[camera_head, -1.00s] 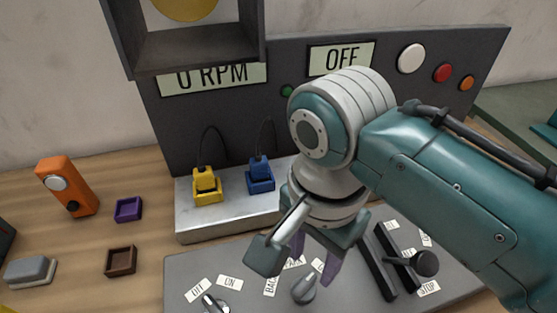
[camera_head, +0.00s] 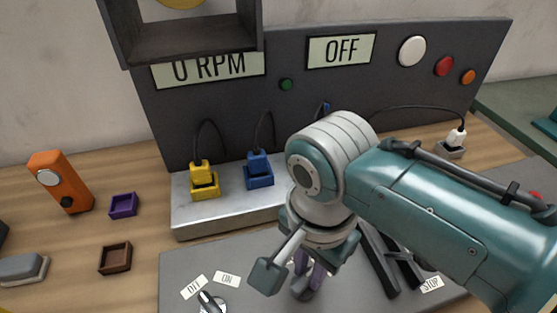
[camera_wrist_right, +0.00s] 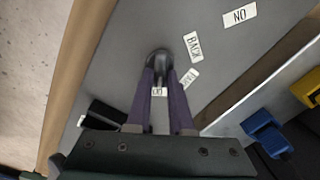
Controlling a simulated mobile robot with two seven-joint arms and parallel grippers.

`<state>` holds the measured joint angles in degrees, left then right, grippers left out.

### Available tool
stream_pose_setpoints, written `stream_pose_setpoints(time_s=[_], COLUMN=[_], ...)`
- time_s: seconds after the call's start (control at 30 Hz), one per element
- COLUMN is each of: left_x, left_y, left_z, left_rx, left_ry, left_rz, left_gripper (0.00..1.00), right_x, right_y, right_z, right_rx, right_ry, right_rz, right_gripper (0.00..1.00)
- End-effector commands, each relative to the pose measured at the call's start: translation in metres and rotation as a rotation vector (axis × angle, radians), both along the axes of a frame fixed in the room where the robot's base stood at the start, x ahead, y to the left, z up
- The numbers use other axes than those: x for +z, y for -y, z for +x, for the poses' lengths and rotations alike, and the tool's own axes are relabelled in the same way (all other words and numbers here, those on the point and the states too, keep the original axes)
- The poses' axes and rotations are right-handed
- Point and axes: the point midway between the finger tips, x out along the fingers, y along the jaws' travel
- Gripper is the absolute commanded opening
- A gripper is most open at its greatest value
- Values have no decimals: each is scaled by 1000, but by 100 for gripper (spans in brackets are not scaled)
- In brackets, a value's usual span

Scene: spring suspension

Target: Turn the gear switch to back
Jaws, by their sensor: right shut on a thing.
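The gear switch is a dark grey rotary knob (camera_wrist_right: 158,60) on the grey console panel, with a BACK label (camera_wrist_right: 193,46) beside it and other labels near it, partly hidden or hard to read. My right gripper (camera_wrist_right: 160,75) has its two purple fingers closed around the knob from above. In the head view my right gripper (camera_head: 310,280) reaches down to the panel, and its fingers and wrist hide most of the knob and its labels. My left gripper is not in view.
An OFF/ON switch (camera_head: 211,302) stands left of the gripper, and black slider levers (camera_head: 378,262) stand close on its right. Behind are yellow (camera_head: 204,183) and blue (camera_head: 259,172) plugs on a metal ledge. Displays read 0 RPM (camera_head: 209,69) and OFF (camera_head: 342,50).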

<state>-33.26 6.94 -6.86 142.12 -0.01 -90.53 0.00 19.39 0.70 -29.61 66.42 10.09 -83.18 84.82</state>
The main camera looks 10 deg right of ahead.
Motion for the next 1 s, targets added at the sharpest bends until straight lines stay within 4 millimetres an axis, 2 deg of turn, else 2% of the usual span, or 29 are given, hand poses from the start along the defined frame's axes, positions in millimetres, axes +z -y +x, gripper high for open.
stream_pose_setpoints(time_s=[0.03, 0.1, 0.13, 0.67, 1.0], left_x=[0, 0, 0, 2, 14], left_y=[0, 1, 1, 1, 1], left_z=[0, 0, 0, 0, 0], left_rx=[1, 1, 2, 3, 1], left_ry=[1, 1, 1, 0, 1], left_rz=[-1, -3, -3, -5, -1], left_gripper=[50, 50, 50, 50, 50], right_x=[0, 0, 0, 1, 2], right_y=[0, 0, 0, 0, -1], right_z=[0, 0, 0, 0, 1], right_rx=[0, 0, 0, 19, 199], right_ry=[-1, -1, -1, -2, -3], right_rz=[-1, -1, -1, -1, -1], right_gripper=[8, 0, 0, 0, 0])
